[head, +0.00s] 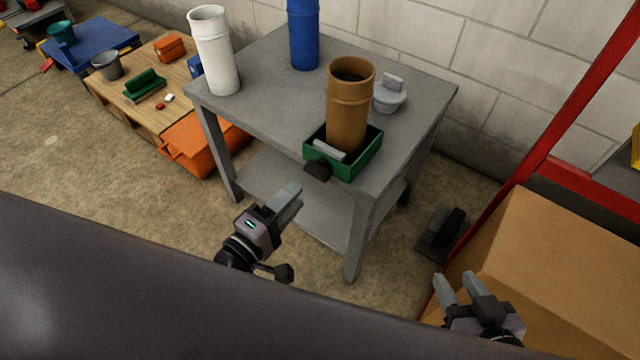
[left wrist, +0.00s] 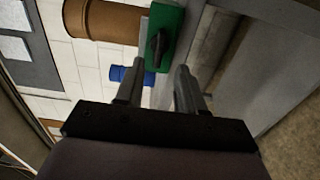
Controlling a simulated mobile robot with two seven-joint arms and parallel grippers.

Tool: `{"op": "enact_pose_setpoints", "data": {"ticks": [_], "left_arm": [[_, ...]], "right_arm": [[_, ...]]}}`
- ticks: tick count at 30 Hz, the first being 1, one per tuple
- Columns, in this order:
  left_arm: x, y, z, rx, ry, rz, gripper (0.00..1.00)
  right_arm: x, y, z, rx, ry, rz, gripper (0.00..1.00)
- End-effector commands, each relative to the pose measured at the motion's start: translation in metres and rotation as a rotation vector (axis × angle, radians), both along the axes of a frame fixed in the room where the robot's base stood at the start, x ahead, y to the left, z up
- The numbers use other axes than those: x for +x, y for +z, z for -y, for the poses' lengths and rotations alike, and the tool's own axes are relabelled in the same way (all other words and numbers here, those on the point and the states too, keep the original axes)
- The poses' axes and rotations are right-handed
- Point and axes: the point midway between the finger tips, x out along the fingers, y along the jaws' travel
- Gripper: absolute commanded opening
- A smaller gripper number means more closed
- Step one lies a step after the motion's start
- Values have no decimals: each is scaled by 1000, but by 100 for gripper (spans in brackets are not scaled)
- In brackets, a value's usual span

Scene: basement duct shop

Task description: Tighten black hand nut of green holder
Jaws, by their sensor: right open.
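The green holder (head: 365,165) sits at the front right corner of the grey table, with an upright brown pipe (head: 347,105) standing in it. Its black hand nut (head: 317,171) sticks out on the near left side. In the left wrist view the nut (left wrist: 157,46) shows against the green holder (left wrist: 172,16), beyond my fingertips and between their lines. My left gripper (head: 292,194) is open and empty, in front of the table and apart from the nut. My right gripper (head: 455,281) is open and empty at the lower right, by a cardboard box.
The grey table (head: 265,85) also bears a white pipe (head: 214,50), a blue pipe (head: 303,35) and a grey lidded part (head: 389,95). A red frame (head: 545,140) and the cardboard box (head: 560,260) stand right. An orange crate (head: 195,143) lies left of the table.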

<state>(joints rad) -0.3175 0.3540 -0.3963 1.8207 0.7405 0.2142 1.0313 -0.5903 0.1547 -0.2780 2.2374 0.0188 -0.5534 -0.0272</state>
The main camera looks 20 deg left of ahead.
Motion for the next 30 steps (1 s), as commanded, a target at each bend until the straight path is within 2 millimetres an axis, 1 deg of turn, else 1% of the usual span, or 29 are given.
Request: {"op": "enact_pose_setpoints", "data": {"ticks": [9, 15, 19, 26, 30], "left_arm": [[41, 1, 14, -2, 2, 5, 38], [59, 1, 21, 1, 1, 3, 38], [64, 1, 23, 3, 0, 0, 38], [64, 1, 23, 3, 0, 0, 38], [64, 1, 23, 3, 0, 0, 0]], "right_arm": [[2, -1, -5, 22, 8, 5, 43], [3, -2, -8, 43, 10, 4, 43], [4, -2, -8, 48, 11, 4, 43], [3, -2, -9, 49, 11, 2, 43], [3, -2, -9, 50, 11, 3, 43]]}}
